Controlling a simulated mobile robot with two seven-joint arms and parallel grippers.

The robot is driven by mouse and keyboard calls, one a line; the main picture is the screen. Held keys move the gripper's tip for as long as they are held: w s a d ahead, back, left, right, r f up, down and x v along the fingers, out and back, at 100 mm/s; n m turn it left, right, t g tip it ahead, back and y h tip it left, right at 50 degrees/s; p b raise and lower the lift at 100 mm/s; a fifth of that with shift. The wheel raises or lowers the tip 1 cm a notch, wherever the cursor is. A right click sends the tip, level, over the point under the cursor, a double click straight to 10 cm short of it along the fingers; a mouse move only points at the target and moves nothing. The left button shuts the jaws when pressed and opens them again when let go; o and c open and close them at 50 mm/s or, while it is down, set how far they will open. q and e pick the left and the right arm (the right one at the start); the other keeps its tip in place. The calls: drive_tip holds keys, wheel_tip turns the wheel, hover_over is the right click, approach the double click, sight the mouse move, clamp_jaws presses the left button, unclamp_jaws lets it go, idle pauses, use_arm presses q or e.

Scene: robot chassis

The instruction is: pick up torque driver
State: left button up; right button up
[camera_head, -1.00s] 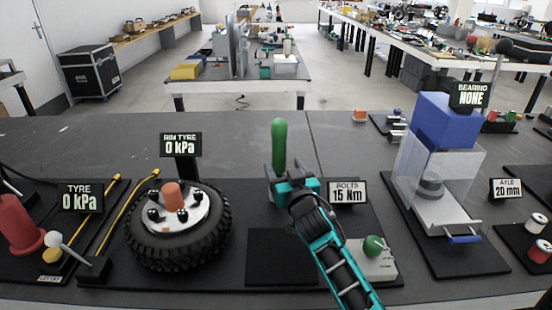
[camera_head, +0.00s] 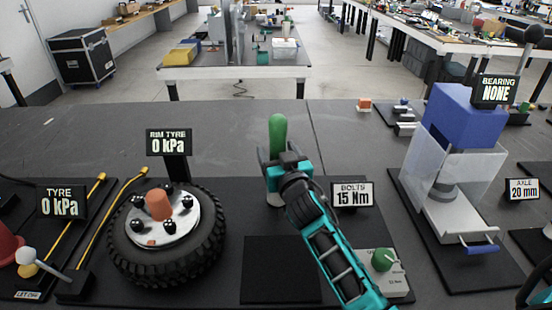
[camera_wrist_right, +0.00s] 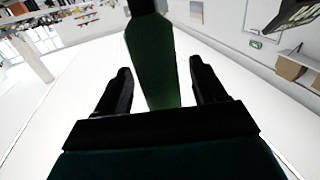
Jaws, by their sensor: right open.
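The torque driver (camera_head: 278,132) stands upright behind the dark mat, its green handle pointing up. It also shows in the right wrist view (camera_wrist_right: 155,65) as a dark green handle between the fingers. My right gripper (camera_head: 277,158) is around the lower part of the handle. In the right wrist view my right gripper (camera_wrist_right: 160,70) is open, with a gap visible on both sides of the handle. The driver's lower end is mostly hidden by the gripper. My left gripper is not in view.
A "BOLTS 15 Nm" sign (camera_head: 352,194) and a box with a green knob (camera_head: 384,261) are right of my arm. A bearing press with a blue top (camera_head: 462,118) is at right. Bare table (camera_head: 80,140) lies behind the mats.

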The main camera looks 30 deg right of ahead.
drive_tip(key=shift+s+r, duration=0.15)
drive_tip(key=shift+c, duration=0.3)
drive_tip(key=c, duration=1)
drive_tip(key=shift+r, duration=0.1)
drive_tip(key=shift+c, duration=0.5)
drive_tip(key=shift+r, duration=0.1)
